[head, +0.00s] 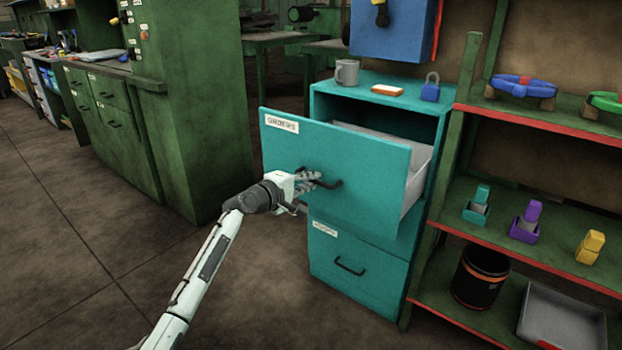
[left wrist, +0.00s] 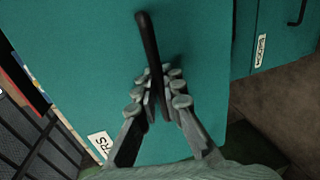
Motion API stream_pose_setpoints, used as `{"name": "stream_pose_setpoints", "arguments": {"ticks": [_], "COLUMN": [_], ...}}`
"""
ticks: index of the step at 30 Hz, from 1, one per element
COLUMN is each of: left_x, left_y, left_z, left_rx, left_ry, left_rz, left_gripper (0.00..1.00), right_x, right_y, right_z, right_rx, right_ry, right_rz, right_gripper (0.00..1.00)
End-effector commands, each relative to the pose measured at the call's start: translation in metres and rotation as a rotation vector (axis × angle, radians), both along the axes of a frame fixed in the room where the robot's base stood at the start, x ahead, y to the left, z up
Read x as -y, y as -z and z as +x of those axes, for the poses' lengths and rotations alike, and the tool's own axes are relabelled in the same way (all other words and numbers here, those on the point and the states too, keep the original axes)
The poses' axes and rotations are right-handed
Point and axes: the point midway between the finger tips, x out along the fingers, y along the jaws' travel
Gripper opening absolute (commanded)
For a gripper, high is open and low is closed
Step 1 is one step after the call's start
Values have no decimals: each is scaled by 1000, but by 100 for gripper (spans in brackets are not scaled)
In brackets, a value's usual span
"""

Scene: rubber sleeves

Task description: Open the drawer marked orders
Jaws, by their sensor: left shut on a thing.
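The teal cabinet (head: 316,105) has an upper drawer (head: 350,155) with a white label that appears to read "ORDERS" (head: 282,122). This drawer stands well out of the cabinet, and its light inner side shows. My left gripper (head: 308,181) is at the drawer's dark bar handle (head: 334,183), shut on it. In the left wrist view the fingers (left wrist: 160,85) close around the handle (left wrist: 148,42) against the teal front. My right gripper is in neither view.
Green shelves with red edges (head: 540,125) stand close at the right. The floor (head: 120,240) in front and to the left is clear.

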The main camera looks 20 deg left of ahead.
Motion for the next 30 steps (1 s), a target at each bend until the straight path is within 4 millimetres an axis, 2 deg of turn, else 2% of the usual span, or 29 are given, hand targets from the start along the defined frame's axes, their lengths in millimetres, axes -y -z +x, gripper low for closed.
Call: {"name": "stream_pose_setpoints", "arguments": {"ticks": [13, 14, 16, 25, 30], "left_x": [0, 0, 0, -1, -7], "left_y": [-1, -1, -1, -1, -3], "left_z": [0, 0, 0, -1, -17], "left_rx": [2, 2, 2, 1, 1], "left_ry": [-1, -1, -1, 0, -1], "left_rz": [0, 0, 0, 0, 1], "left_gripper": [0, 10, 18, 18, 18], "right_x": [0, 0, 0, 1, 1], "right_y": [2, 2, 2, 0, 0], "right_z": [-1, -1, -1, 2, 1], "right_rx": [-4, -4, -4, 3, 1], "right_ry": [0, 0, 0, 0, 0], "right_rz": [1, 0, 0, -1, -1], "right_gripper": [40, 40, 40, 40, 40]}}
